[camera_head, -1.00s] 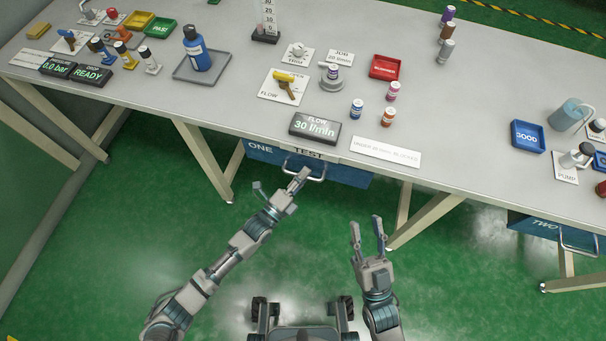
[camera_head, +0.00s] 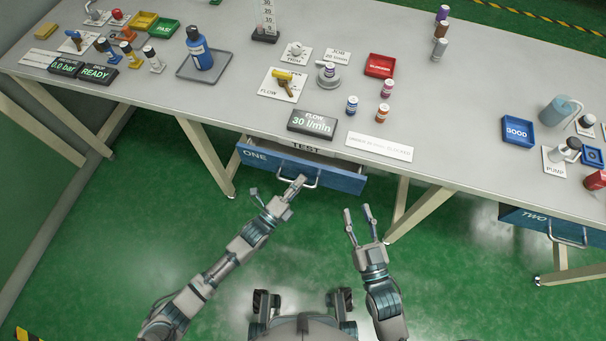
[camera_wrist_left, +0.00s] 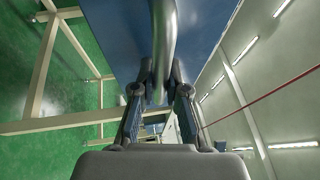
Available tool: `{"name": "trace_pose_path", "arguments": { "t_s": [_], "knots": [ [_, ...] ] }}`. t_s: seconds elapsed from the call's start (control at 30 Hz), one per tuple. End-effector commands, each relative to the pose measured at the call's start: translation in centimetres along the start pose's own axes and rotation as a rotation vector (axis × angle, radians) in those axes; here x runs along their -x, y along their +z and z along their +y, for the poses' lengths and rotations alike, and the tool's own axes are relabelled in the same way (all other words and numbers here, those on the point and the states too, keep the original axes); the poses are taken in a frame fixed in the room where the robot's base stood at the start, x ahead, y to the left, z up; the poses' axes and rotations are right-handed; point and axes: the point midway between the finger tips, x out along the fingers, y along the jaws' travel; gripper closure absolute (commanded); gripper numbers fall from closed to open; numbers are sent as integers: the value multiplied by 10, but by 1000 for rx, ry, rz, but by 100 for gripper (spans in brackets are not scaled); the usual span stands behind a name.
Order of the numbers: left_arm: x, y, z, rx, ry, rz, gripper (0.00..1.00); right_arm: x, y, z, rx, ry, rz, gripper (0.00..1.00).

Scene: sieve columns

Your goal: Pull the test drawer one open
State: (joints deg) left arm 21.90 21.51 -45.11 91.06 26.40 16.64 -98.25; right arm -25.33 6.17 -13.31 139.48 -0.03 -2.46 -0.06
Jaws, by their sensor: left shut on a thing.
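The test drawer one (camera_head: 340,180) is a blue drawer under the table's front edge, marked ONE. It stands partly out, with a strip of its inside showing behind the front. Its metal bar handle (camera_head: 313,181) is on the front; the handle also shows close up in the left wrist view (camera_wrist_left: 165,40). My left gripper (camera_head: 293,188) is at the handle, shut on it; in the left wrist view its fingers (camera_wrist_left: 160,80) meet around the bar. My right gripper (camera_head: 357,217) is open and empty, in front of the drawer's right part, apart from it.
The grey table (camera_head: 230,105) carries bottles, trays, signs and a FLOW display (camera_head: 312,122) above the drawer. Table legs (camera_head: 207,155) stand on both sides of the drawer. A second blue drawer TWO (camera_head: 545,225) is at the right. The green floor before the drawer is clear.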

Motion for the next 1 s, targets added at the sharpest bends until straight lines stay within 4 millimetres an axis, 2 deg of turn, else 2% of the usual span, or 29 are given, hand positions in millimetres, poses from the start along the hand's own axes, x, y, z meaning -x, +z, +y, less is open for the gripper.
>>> {"name": "trace_pose_path", "arguments": {
  "t_s": [0.03, 0.17, 0.3, 0.43, 0.6, 0.7, 0.8, 1.0],
  "knots": [
    [12, -2, -4, -4, 11, -1, 100, 0, 4, 2, 8, 5, -84, 60],
    [40, -14, -10, -3, 14, -1, 100, 16, 40, 9, 20, 21, -364, 60],
    [73, -28, -15, -2, 15, -1, 100, 49, 74, 18, 28, 43, -666, 60],
    [103, -40, -20, -1, 16, -1, 100, 90, 95, 25, 31, 64, -919, 60],
    [138, -54, -26, -1, 17, -2, 100, 142, 106, 31, 27, 88, -1192, 60],
    [155, -61, -28, 0, 18, -2, 100, 167, 107, 33, 24, 99, -1311, 60],
    [168, -66, -30, 0, 18, -2, 100, 186, 106, 34, 21, 108, -1402, 60],
    [184, -73, -31, 0, 18, -2, 100, 210, 103, 35, 16, 117, -1508, 60]
  ]
}}
